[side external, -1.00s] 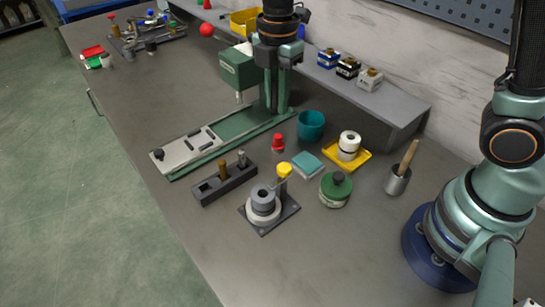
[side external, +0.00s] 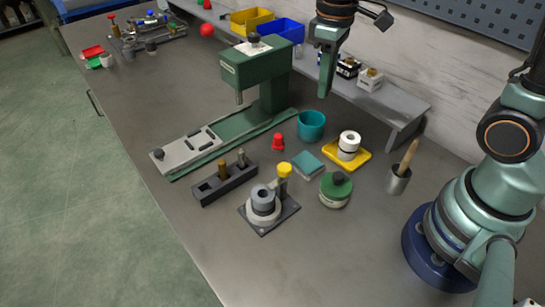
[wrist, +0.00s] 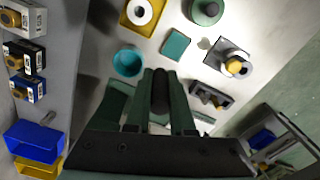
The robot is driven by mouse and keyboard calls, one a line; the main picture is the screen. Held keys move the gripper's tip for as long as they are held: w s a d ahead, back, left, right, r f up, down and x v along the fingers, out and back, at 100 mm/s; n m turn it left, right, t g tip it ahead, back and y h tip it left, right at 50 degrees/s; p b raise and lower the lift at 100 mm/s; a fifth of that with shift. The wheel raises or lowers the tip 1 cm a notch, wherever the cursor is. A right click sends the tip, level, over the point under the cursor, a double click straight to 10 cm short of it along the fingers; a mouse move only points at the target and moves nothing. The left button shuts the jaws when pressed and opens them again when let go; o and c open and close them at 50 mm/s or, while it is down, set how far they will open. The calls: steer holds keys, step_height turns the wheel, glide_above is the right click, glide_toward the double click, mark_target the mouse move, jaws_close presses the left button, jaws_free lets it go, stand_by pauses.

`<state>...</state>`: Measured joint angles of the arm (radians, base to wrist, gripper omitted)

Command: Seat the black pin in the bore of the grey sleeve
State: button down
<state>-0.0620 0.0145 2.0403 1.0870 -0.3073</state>
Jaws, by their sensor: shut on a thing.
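The grey sleeve (side external: 263,197) stands upright in a round holder on a dark square plate (side external: 285,214), beside a yellow-topped post (side external: 284,171). Its top bore faces up. My gripper (side external: 325,92) hangs well above the bench, near the back shelf and far from the sleeve. In the wrist view, my gripper (wrist: 160,100) is shut on the black pin (wrist: 160,88), which lies between the fingers. The pin cannot be made out in the side view.
A green press (side external: 255,70) stands on the bench. A dark block with pins (side external: 210,193), a teal cup (side external: 311,126), a red piece (side external: 277,142), a teal square (side external: 308,165) and a green-lidded jar (side external: 335,190) surround the sleeve. The front bench is clear.

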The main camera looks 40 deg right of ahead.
steer(key=s+d+m, duration=0.1)
steer(key=d+m, duration=0.1)
steer(key=m, duration=0.2)
step_height(320, 180, up, 9)
steer(key=n, duration=0.2)
glide_above(263, 202)
steer(key=w+d, duration=0.1)
steer(key=w, duration=0.1)
steer(key=f, duration=1.9)
steer(key=shift+s+d+f, duration=0.1)
steer(key=shift+s+d, duration=0.05)
steer(key=shift+s, duration=0.05)
steer(key=shift+f, duration=0.3)
steer(key=shift+f, duration=0.35)
